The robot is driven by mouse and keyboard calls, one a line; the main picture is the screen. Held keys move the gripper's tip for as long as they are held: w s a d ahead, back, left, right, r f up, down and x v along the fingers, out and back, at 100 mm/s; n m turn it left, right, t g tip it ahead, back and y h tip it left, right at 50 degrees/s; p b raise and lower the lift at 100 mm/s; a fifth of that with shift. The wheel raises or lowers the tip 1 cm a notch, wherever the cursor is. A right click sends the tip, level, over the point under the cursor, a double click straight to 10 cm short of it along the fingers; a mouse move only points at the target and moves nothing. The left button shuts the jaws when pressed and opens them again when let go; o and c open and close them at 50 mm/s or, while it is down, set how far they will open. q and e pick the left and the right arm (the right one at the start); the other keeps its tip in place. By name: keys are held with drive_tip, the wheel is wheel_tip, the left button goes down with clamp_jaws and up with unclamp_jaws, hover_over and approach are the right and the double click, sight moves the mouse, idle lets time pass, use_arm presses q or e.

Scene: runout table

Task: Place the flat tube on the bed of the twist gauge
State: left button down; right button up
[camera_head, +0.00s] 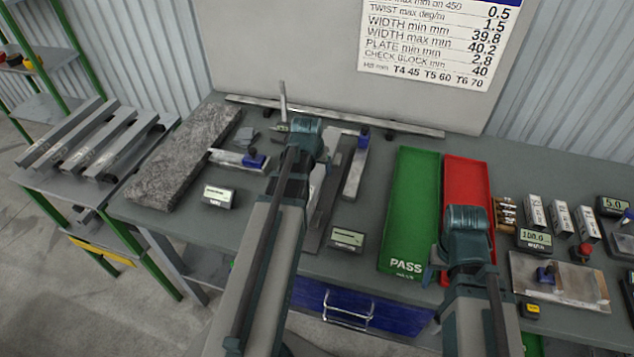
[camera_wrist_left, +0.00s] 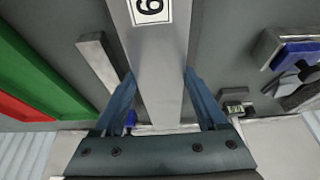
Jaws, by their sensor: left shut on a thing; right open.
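A flat grey steel tube (camera_wrist_left: 160,75) with a white number label runs lengthwise between the fingers of my left gripper (camera_wrist_left: 158,105) in the left wrist view. The left gripper is shut on it, above the table. In the head view my left gripper (camera_head: 303,138) and its arm hide most of the tube. Just right of that arm lies a long dark bed (camera_head: 325,210), apparently the twist gauge, with a small display (camera_head: 346,238) near its front end. Much of it is hidden. My right gripper (camera_head: 465,225) is open, over the front of the red tray.
A grey bar with a blue part (camera_head: 355,170) lies right of the bed. The green PASS tray (camera_head: 408,215) and red tray (camera_head: 468,178) stand further right. A granite slab (camera_head: 185,155) and a gauge with blue clamp (camera_head: 240,160) lie left. Several tubes rest on the left rack.

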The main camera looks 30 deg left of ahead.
sight(316, 172)
use_arm(q)
drive_tip(key=shift+f+b, duration=1.8)
use_arm(e)
drive_tip(key=shift+f, duration=1.8)
use_arm(q)
drive_tip(key=shift+f, duration=0.15)
use_arm(e)
drive_tip(key=shift+f, duration=0.2)
use_arm(q)
unclamp_jaws()
use_arm(e)
drive_tip(key=shift+r, duration=0.1)
drive_tip(key=shift+r, duration=0.1)
use_arm(q)
drive_tip(key=p+v, duration=1.1)
drive_tip(key=v, duration=0.1)
drive_tip(key=shift+s+r, duration=0.15)
drive_tip(key=shift+r, duration=0.05)
use_arm(e)
wheel_tip(316, 172, up, 11)
use_arm(q)
drive_tip(key=shift+d+f, duration=0.1)
drive_tip(key=shift+d, duration=0.05)
